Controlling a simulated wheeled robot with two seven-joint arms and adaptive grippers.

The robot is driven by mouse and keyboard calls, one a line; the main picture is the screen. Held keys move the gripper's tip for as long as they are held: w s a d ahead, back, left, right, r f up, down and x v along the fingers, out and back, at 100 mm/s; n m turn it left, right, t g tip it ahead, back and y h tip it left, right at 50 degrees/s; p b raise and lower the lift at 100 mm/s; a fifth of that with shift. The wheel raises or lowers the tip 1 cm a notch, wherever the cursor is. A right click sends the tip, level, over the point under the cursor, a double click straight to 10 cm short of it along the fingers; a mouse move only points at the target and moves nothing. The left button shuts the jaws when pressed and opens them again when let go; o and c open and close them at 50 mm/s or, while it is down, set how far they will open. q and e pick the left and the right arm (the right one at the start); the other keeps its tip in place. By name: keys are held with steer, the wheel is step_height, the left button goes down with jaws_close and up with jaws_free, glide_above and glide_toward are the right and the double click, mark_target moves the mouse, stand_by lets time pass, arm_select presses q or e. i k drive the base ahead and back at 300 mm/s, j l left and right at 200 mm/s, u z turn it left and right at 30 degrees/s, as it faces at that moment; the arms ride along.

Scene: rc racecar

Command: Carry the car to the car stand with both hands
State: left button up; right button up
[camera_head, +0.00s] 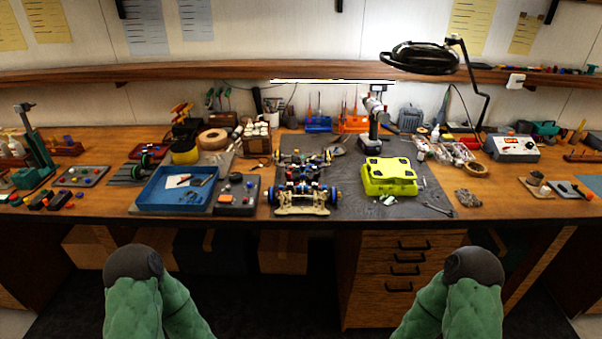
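The RC car (301,209) is an open chassis with blue wheels. It sits on the dark mat in the middle of the bench, close to the front edge. The car stand (390,187) is a bright yellow-green block with dark pads on top. It stands on the same mat, just right of the car with a small gap between them. Only parts of my two arms, in green covers, show at the bottom left and bottom right, below the bench edge. Neither of my grippers is in view, and nothing of mine touches the car or the stand.
A blue tray (150,209) and a grey box with buttons (238,208) lie left of the car. A drill (375,118) stands behind the stand, and a wrench (437,209) lies right of it. A lamp (420,58) hangs above. Bare mat shows between car and stand.

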mark_target(386, 176)
steer(key=i+j+z, duration=0.1)
steer(key=j+z, duration=0.75)
steer(key=z, duration=0.15)
steer(key=i, duration=0.05)
